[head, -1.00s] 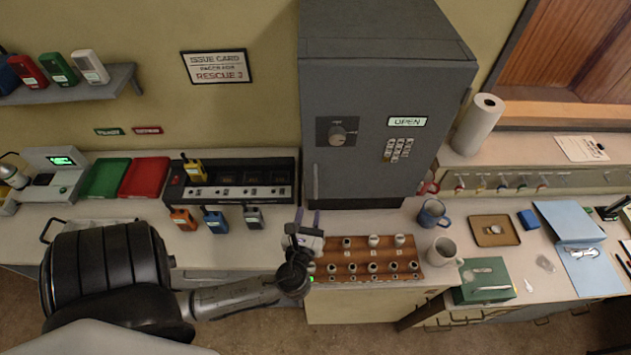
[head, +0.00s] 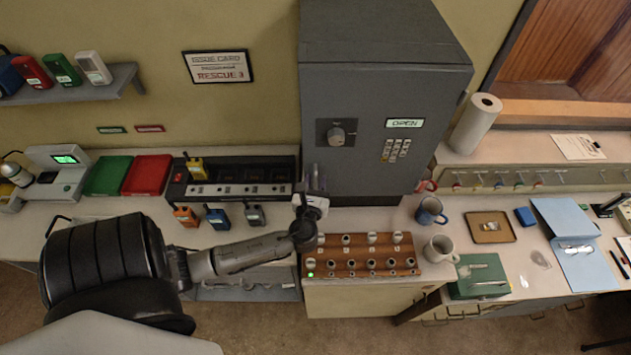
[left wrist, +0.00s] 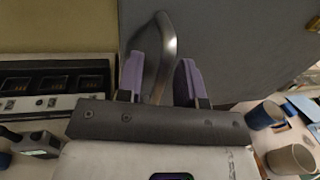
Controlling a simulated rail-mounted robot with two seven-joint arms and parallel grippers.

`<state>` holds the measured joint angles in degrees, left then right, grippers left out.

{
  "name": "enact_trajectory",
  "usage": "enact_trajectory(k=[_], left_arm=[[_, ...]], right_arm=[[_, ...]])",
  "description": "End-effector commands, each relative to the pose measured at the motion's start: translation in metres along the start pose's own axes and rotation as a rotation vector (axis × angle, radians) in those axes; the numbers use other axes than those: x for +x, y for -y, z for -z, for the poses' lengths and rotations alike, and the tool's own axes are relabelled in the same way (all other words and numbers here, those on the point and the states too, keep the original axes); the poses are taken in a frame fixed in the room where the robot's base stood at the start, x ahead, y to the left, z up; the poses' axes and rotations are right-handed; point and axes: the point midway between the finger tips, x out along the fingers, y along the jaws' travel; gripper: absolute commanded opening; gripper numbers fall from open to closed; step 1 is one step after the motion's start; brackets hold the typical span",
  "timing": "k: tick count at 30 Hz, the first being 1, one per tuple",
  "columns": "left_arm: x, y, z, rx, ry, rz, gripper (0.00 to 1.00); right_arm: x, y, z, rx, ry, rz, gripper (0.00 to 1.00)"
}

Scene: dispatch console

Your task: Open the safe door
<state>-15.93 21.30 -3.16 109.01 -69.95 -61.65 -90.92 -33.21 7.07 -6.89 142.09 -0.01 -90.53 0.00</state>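The grey safe (head: 385,110) stands on the counter with its door shut. A dial (head: 336,134), a keypad (head: 396,150) and a lit sign reading OPEN (head: 405,123) are on its door. In the left wrist view, the curved metal handle (left wrist: 166,45) runs between the two purple fingers of my left gripper (left wrist: 160,80). The fingers are apart, with the handle nearer the left one. My right gripper is not in view.
A wooden rack (head: 362,257) with several knobs lies below my left gripper. A radio charger (head: 232,177) stands left of the safe. A blue mug (head: 430,211) and a pale mug (head: 440,249) stand to the right. The space before the upper door is clear.

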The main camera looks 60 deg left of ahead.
Motion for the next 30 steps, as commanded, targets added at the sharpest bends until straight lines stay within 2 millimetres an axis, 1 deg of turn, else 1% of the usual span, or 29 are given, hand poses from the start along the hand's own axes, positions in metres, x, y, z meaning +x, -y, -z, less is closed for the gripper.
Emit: enact_trajectory(k=[3,14,26,28,30], left_arm=[[0.0,0.0,0.0,0.0,0.0,0.0,0.34],[0.0,0.0,0.0,0.0,0.0,0.0,0.0],[-0.001,0.0,0.0,0.0,0.0,0.0,0.0],[-0.002,0.004,0.0,-0.001,-0.001,-0.001,0.0],[-0.006,0.012,0.001,-0.003,-0.002,-0.001,0.0]], right_arm=[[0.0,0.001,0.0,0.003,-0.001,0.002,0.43],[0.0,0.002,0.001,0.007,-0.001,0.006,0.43],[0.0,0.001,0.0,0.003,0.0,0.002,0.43],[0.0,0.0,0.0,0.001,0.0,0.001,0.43],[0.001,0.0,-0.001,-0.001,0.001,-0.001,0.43]])
